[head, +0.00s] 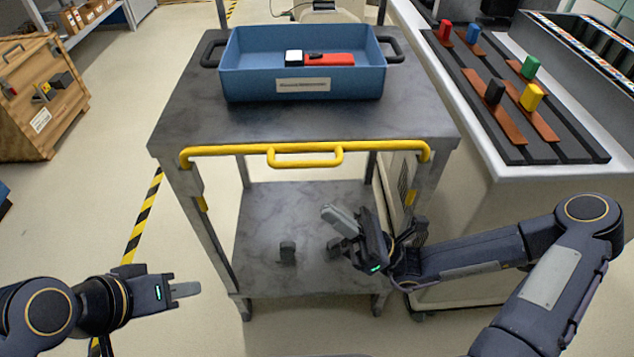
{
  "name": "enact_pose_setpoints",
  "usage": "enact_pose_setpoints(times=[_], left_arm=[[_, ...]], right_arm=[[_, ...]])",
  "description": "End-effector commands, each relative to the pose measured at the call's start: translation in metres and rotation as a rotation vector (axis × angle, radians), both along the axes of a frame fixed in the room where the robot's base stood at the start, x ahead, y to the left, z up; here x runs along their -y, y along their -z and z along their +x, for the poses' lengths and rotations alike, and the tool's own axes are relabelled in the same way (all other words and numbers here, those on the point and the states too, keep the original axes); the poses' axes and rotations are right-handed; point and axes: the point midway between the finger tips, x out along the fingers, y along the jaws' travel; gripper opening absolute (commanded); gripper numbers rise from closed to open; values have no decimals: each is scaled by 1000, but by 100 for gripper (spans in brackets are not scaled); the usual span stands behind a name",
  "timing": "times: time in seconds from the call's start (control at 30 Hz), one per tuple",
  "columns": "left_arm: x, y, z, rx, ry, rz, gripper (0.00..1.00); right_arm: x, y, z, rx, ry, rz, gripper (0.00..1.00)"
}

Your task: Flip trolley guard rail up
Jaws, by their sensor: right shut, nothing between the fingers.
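The trolley (300,125) stands in front of me, with a grey top and a lower shelf. Its yellow guard rail (225,150) runs across the front edge of the top, with a small loop handle in the middle. My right gripper (338,217) is shut and empty, below the rail and right of its handle, in front of the lower shelf. It appears apart from the rail. My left gripper (185,290) is low at the left, away from the trolley. Its fingers show edge-on, so their opening is unclear.
A blue bin (245,85) with a red-and-white item sits on the trolley top. A pale counter (455,115) with coloured handles on dark strips stands close on the right. A wooden crate (40,100) is at the left. Floor left of the trolley is clear.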

Motion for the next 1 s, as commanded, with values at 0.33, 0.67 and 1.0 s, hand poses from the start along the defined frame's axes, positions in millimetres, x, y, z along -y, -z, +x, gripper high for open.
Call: enact_pose_setpoints(times=[0.33,0.67,1.0], left_arm=[[0,8,0,0,0,0,34],[0,9,0,0,0,0,34],[0,4,0,0,0,0,34]], right_arm=[[-30,-52,10,5,2,-2,0],[-30,-69,14,1,2,0,0],[-30,-73,14,0,1,0,0]])
